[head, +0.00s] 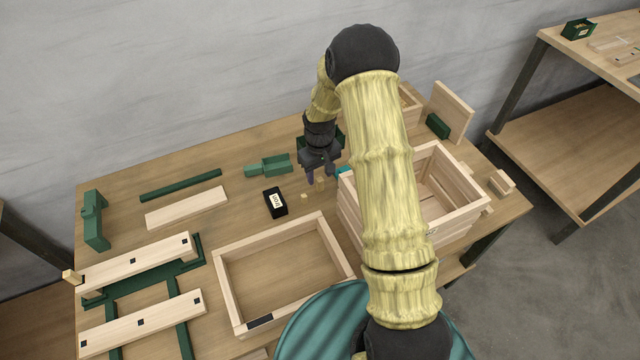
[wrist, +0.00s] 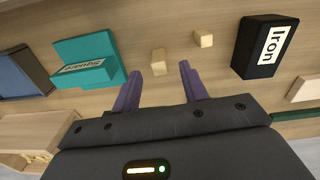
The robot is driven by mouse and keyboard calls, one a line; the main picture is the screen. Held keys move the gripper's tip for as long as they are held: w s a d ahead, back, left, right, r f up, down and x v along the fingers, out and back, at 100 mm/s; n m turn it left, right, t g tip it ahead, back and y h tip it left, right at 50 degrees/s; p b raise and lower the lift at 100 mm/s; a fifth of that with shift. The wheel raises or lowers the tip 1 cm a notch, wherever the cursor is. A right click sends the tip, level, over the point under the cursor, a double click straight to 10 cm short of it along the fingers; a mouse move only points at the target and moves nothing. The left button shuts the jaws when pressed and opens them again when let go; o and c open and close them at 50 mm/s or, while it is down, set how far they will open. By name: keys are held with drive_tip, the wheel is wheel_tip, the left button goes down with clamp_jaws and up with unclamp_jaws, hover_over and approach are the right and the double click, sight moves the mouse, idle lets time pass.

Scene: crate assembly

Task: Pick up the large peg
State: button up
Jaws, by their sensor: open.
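Two small light-wood pegs are on the table. The larger-looking peg (wrist: 158,62) is just ahead of the fingertips in the wrist view, in line with the gap between them; in the head view this peg (head: 320,184) is right below my gripper. The smaller peg (wrist: 203,39) lies farther right in the wrist view, and in the head view the small peg (head: 304,196) is left of the larger one. My gripper (head: 317,174) is open and empty, its two purple fingers (wrist: 160,70) apart. It does not visibly touch either peg.
A black box labelled Iron (wrist: 265,47) and a teal square tool (wrist: 88,64) flank the pegs in the wrist view. A wooden crate (head: 458,165) stands to the right, an open wooden frame (head: 225,282) in front, and a green holder (head: 276,163) behind left.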

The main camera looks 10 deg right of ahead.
wheel_tip(320, 180, down, 4)
drive_tip(key=shift+r, duration=0.15)
idle(0.4)
clamp_jaws()
